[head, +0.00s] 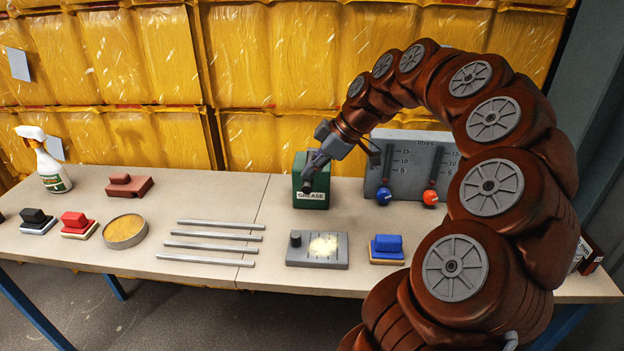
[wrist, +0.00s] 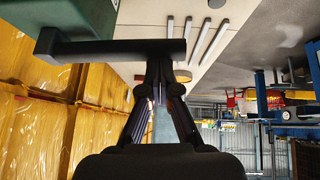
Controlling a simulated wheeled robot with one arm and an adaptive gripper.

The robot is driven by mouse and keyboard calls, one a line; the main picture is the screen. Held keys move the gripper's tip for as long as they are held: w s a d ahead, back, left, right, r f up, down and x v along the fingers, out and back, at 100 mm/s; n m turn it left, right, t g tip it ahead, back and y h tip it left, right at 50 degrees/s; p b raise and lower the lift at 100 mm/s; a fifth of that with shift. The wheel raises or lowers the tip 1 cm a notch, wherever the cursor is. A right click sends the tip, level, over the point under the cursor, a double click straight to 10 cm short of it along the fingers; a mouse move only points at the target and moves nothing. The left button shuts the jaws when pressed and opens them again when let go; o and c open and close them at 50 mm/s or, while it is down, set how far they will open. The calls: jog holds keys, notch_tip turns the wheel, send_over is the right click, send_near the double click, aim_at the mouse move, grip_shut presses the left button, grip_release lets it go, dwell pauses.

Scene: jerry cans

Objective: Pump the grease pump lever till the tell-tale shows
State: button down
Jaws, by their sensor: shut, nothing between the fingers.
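The grease pump is a green box (head: 311,198) with a white GREASE label, standing on the bench in the head view. Part of its green body (wrist: 70,16) fills the top left of the wrist view. A dark lever bar (wrist: 110,49) reaches sideways from it across the wrist view. My gripper (head: 309,180) is in front of the pump in the head view and hides part of it. In the wrist view my gripper (wrist: 160,78) is shut and empty, its fingertips at the bar; I cannot tell whether they touch it. No tell-tale is discernible.
A grey panel (head: 412,150) with blue and red knobs stands right of the pump. A grey box with a lit window (head: 318,250) and a blue block (head: 387,246) lie in front. Several metal rods (head: 210,234), a round tin (head: 125,231) and a spray bottle (head: 45,160) are left.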

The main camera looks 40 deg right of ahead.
aim_at(312, 182)
notch_tip(312, 182, down, 2)
jog(key=shift+s+a+t+b, duration=0.1)
jog(key=shift+t+b, duration=0.2)
jog(key=shift+b, duration=0.9)
jog(key=f+t+h+b, duration=0.1)
jog(key=b, duration=0.3)
jog(key=shift+f+n, duration=0.3)
jog(key=shift+n, duration=0.1)
jog(key=shift+f+h+b, duration=0.1)
jog(key=shift+h+b, duration=0.2)
jog(key=shift+b, duration=0.2)
jog(key=r, duration=0.1)
jog(key=a+r+p, duration=0.1)
jog(key=r, duration=0.2)
jog(key=shift+s+a+r, duration=0.15)
jog(key=shift+s, duration=0.1)
jog(key=v, duration=1)
